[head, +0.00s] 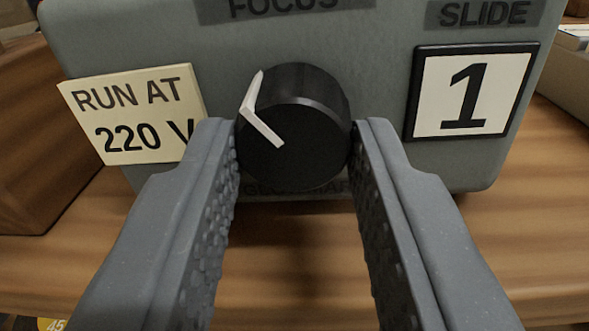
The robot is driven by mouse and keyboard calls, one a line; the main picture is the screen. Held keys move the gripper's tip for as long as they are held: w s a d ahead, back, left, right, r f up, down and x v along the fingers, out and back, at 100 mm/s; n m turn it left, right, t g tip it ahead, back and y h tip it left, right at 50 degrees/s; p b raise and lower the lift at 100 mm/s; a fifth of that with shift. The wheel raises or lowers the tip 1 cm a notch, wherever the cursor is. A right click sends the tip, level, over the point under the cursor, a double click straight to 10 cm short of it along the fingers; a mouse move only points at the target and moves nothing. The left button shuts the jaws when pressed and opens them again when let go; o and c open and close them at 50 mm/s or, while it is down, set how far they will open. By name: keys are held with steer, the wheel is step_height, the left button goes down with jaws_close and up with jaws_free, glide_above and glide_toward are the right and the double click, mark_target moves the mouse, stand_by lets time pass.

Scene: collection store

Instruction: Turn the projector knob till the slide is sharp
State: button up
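The projector (385,60) is a grey box with a FOCUS label (285,6) at the top of its face. Below the label is the round black projector knob (305,130), with a white pointer (256,112) tilted to the upper left. My gripper (295,128) has one fingertip at the knob's left side and one at its right. Both fingertips appear to touch the knob's sides, with no clear gap. The slide's projected picture is not in view, so its sharpness does not show.
A card (132,112) reading "RUN AT 220 V" is on the projector's left, partly behind my left finger. A framed number 1 (470,92) sits under a SLIDE label (485,13) at right. A brown wooden box (35,150) stands at left on the wooden surface (295,270).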

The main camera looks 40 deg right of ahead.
steer(key=shift+f+m+b, duration=0.1)
steer(key=shift+m+b, duration=0.4)
steer(key=shift+m, duration=1.5)
steer(key=o, duration=1)
steer(key=p+v, duration=0.3)
steer(key=v, duration=1)
steer(key=shift+s+a+f, duration=0.15)
steer(key=shift+s+a, duration=0.15)
